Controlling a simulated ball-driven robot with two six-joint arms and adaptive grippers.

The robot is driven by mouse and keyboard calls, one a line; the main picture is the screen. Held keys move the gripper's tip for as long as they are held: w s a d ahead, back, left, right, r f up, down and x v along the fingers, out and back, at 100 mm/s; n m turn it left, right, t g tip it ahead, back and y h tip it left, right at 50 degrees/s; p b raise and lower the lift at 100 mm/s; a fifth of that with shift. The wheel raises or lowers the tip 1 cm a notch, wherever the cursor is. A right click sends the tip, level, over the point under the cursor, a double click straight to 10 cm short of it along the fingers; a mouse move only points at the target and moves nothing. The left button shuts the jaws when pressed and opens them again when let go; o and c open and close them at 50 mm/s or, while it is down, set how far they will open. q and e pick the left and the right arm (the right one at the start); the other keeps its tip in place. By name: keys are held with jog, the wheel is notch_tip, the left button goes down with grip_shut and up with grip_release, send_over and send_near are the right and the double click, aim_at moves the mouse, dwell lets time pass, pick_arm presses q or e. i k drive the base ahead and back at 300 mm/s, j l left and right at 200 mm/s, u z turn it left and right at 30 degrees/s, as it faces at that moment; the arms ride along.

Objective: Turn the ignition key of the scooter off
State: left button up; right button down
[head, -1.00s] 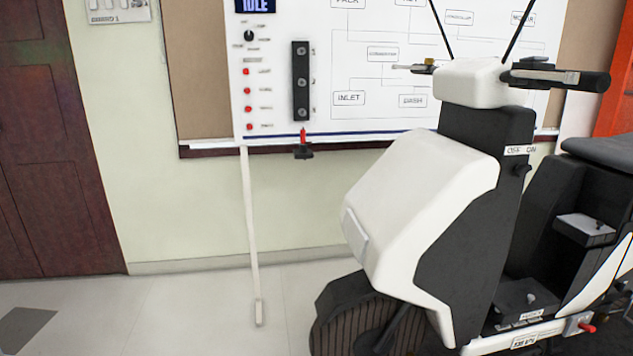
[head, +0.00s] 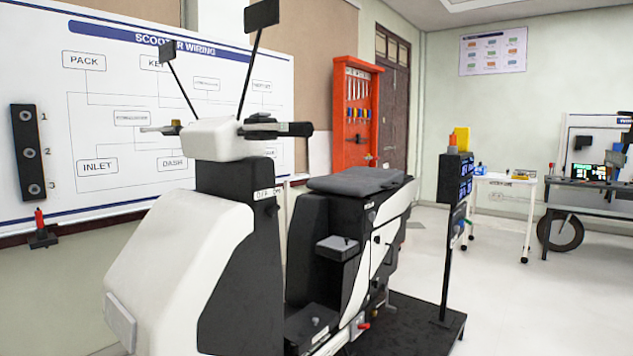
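The white and black scooter (head: 170,270) stands left of centre in the head view, its front toward the lower left. A small label with OFF and ON lettering (head: 266,194) sits on the black column below the handlebar (head: 275,130). A small dark knob-like part, perhaps the ignition key (head: 271,210), shows just under that label. It is too small to tell which way it is turned. Neither of my grippers is in view.
A wiring board (head: 120,110) hangs on the wall behind the scooter. A black stand with blue displays (head: 455,180) rises from a dark platform (head: 425,325) on the right. An orange cabinet (head: 355,120) and white table (head: 500,181) stand farther back.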

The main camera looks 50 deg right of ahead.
aim_at(271, 211)
jog(key=z, duration=0.2)
jog(key=l+z, duration=0.4)
jog(key=l, duration=0.15)
jog(key=l+z, duration=0.4)
jog(key=l, duration=0.85)
jog(key=i+l+z, duration=0.1)
jog(key=l, duration=1.15)
jog(key=i+l+z, duration=0.1)
jog(key=l, duration=0.5)
jog(key=i+l, duration=0.1)
jog(key=l, duration=0.5)
jog(key=i+l+z, duration=0.1)
jog(key=l, duration=0.55)
jog(key=u, duration=1.25)
jog(key=i+j+u, duration=0.2)
jog(key=i+j, duration=0.25)
jog(key=j, duration=0.25)
jog(key=i+j+u, duration=0.2)
jog(key=i+j, duration=0.35)
